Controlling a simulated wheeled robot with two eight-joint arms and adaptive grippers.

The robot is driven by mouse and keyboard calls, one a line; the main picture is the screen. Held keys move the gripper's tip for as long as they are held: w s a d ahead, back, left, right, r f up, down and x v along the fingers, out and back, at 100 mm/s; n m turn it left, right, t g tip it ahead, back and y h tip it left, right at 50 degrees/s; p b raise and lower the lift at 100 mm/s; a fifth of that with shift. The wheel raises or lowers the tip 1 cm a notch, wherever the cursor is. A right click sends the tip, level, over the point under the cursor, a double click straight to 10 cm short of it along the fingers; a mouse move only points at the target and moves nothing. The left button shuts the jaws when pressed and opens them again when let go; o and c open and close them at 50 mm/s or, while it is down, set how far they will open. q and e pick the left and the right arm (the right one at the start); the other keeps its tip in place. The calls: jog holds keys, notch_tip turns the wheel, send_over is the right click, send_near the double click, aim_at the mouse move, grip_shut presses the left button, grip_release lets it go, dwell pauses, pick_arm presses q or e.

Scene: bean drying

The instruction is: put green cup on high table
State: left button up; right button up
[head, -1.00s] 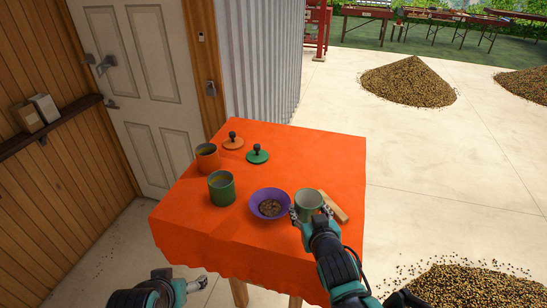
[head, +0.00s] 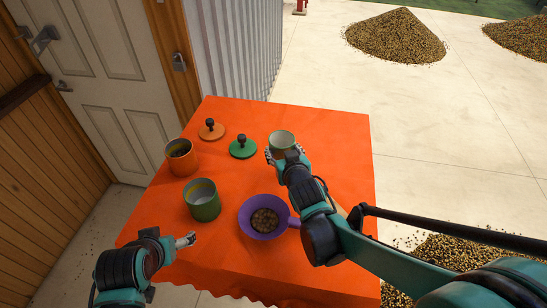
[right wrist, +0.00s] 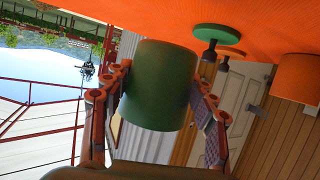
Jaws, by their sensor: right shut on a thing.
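The green cup (head: 282,138) is upright near the back middle of the table with the orange cloth (head: 335,125). My right gripper (head: 286,155) is shut on it, a finger on each side. The upside-down right wrist view also shows the cup (right wrist: 152,85) between the fingers of this gripper (right wrist: 160,88). Its base is close to the cloth; I cannot tell whether it touches. My left gripper (head: 186,240) is over the table's left front part, away from the cup; its opening is unclear.
A green canister (head: 203,207) and an orange canister (head: 182,163) stand on the left. A green lid (head: 243,149) and an orange lid (head: 210,132) lie left of the cup. A purple bowl (head: 247,229) of beans is in front. The back right cloth is clear.

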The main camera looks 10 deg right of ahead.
pick_arm(q)
jog(key=shift+w+f+b, duration=0.2)
jog(key=shift+f+b, duration=0.45)
jog(key=shift+f, duration=0.3)
pick_arm(e)
jog(key=x, duration=0.4)
jog(key=f+x, duration=0.1)
jog(key=x, duration=0.2)
jog(key=shift+s+a, duration=0.25)
jog(key=shift+a, duration=0.15)
pick_arm(q)
jog(key=shift+f+b, duration=0.75)
pick_arm(e)
jog(key=shift+w+f, duration=0.1)
jog(key=shift+f, duration=2)
pick_arm(q)
jog(key=shift+s, duration=0.1)
jog(key=shift+f, duration=0.15)
pick_arm(e)
jog(key=shift+f, duration=0.1)
jog(key=o, duration=1.3)
